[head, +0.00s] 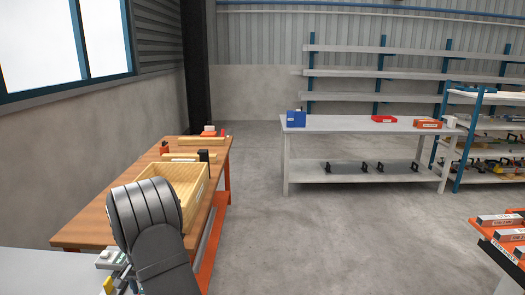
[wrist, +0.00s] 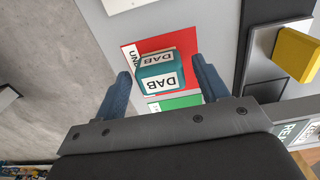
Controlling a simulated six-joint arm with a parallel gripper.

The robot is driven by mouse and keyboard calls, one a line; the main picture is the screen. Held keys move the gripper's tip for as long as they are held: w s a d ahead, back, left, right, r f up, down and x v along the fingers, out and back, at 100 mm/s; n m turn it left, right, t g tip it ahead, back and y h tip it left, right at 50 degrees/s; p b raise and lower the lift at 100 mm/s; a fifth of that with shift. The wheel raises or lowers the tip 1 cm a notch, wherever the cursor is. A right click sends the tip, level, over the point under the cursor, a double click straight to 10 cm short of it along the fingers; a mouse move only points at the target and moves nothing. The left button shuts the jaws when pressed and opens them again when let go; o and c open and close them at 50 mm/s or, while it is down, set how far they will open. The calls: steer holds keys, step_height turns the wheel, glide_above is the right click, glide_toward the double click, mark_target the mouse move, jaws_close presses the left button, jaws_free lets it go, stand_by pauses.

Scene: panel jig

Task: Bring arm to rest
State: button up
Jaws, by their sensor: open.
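In the wrist view my gripper (wrist: 161,75) is open, with its two blue fingers spread apart. A teal block labelled DAB (wrist: 158,73) shows between the fingertips, with a gap on each side. It appears to stand on a red field (wrist: 186,44) of a panel, with a green field (wrist: 175,101) beside it. How far the fingertips are from the block in depth I cannot tell. In the head view my dark grey arm reaches down at the lower left, and my gripper is hidden.
A yellow block (wrist: 296,54) is at the wrist view's upper right. In the head view, a wooden tray (head: 196,195) sits on the brown-topped bench (head: 86,222) close to my arm. A grey table (head: 345,124) stands farther back. The floor (head: 320,235) between is clear.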

steer(key=shift+r, duration=1.85)
